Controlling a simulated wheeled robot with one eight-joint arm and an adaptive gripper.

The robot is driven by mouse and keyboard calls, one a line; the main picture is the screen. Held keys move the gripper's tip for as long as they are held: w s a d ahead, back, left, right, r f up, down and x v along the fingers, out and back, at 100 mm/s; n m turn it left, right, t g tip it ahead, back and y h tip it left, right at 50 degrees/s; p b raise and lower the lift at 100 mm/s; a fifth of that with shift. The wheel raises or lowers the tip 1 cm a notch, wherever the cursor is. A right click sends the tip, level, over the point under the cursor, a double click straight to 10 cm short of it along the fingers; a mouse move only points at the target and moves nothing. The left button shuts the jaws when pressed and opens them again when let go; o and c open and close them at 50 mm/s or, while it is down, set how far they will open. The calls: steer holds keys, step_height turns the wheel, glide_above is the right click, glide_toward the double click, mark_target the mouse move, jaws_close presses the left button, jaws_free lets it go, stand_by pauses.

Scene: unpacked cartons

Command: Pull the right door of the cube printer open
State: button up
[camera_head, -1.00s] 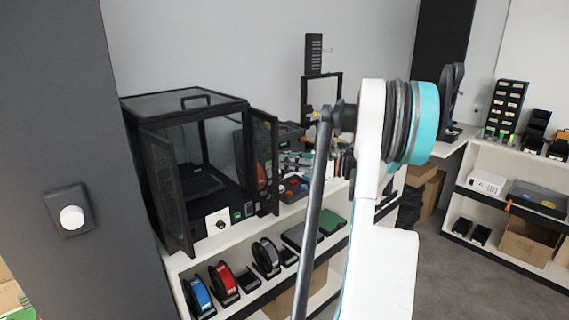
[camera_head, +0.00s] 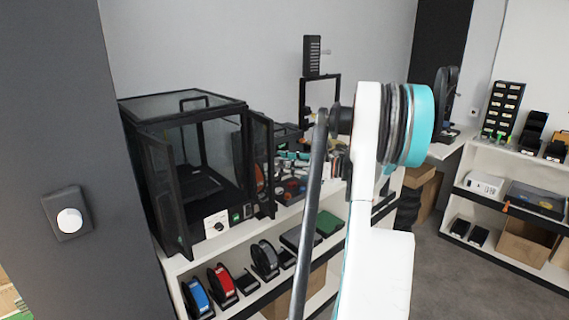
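The cube printer (camera_head: 185,105) is a black-framed box with clear panels, on the white bench at left. Its front is uncovered and a dark bed shows inside. The right door (camera_head: 263,165) is a dark framed panel swung outward from the front's right edge. The left door (camera_head: 166,190) also stands swung outward. My white arm with its teal joint and a long dark rod fills the middle, in front of and to the right of the printer. My gripper cannot be made out, so its state and any contact with the door do not show.
A dark wall or pillar (camera_head: 75,140) with a white knob stands close at left. Small parts and bins crowd the bench right of the printer. Spools (camera_head: 222,283) sit on the shelf below. Grey floor (camera_head: 470,275) is clear at right.

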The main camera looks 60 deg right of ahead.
steer(key=shift+d+r, duration=0.1)
steer(key=shift+r, duration=0.15)
steer(key=v, duration=1.2)
steer(key=shift+f, duration=0.2)
